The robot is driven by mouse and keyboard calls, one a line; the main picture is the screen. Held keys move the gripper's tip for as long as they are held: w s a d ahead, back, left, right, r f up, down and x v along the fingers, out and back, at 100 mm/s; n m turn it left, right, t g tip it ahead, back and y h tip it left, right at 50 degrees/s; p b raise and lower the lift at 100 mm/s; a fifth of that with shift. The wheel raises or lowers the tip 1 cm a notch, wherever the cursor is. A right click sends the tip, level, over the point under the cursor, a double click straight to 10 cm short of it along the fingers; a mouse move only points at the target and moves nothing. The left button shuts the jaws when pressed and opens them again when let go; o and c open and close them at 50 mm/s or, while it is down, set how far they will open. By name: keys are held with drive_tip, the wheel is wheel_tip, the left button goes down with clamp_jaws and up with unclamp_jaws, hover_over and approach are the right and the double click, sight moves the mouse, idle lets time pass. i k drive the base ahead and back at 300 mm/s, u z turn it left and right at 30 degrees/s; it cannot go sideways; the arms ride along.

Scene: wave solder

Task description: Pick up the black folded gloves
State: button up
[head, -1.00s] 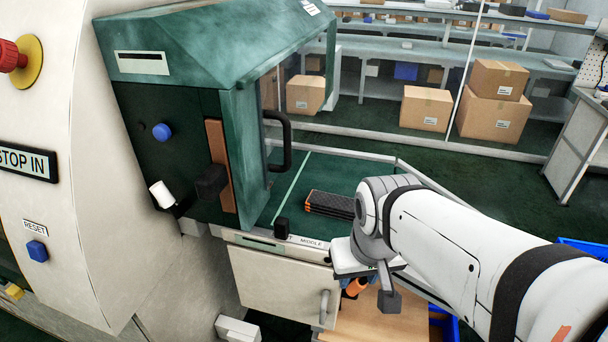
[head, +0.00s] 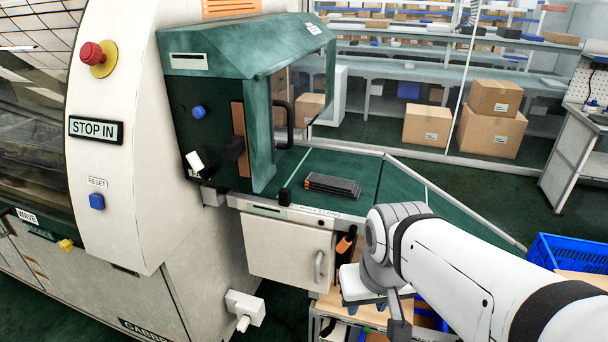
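No item in view can be clearly made out as black folded gloves. A flat dark ribbed stack (head: 333,185) lies on the green worktop beside the machine's hood. A black item with an orange end (head: 345,243) shows below the worktop's front edge, partly hidden by my arm; I cannot tell what it is. My gripper (head: 366,298) hangs at the wrist below and in front of the worktop, over a wooden-topped cart (head: 325,302). It is apart from the dark stack. Its fingers are partly hidden, so their opening is unclear.
The green hood (head: 262,110) with a black handle stands left of the worktop (head: 400,187). A white cabinet door (head: 285,248) is below it. Cardboard boxes (head: 492,130) stand on the floor behind. The worktop's right part is clear.

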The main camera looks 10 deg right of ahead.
sight(327, 184)
drive_tip(key=z, duration=0.2)
drive_tip(key=i, duration=0.85)
drive_tip(key=u, duration=0.1)
